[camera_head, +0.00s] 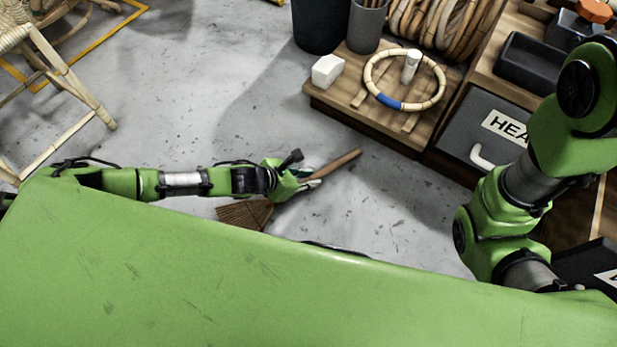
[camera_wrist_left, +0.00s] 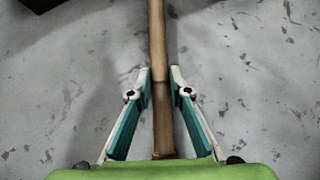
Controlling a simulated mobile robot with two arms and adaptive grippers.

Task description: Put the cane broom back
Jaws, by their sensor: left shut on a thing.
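The cane broom (camera_head: 245,214) has a brown woven head and a light wooden handle (camera_head: 336,165). My left gripper (camera_head: 310,179) is shut on the broom's handle, with the head to its lower left and the handle's end pointing up and right. In the left wrist view, the handle (camera_wrist_left: 158,40) runs between the two fingers of my left gripper (camera_wrist_left: 159,76), over the grey floor. My right arm stands at the right of the head view, but its gripper is out of the picture. My green body hides the area below the broom head.
A low wooden platform (camera_head: 325,102) holds a rattan ring (camera_head: 432,99) and a white block (camera_head: 327,70). Dark bins (camera_head: 320,25) stand behind it. A dark drawer (camera_head: 462,125) is at right, a rattan chair (camera_head: 62,72) at far left. Open floor (camera_head: 215,100) lies between.

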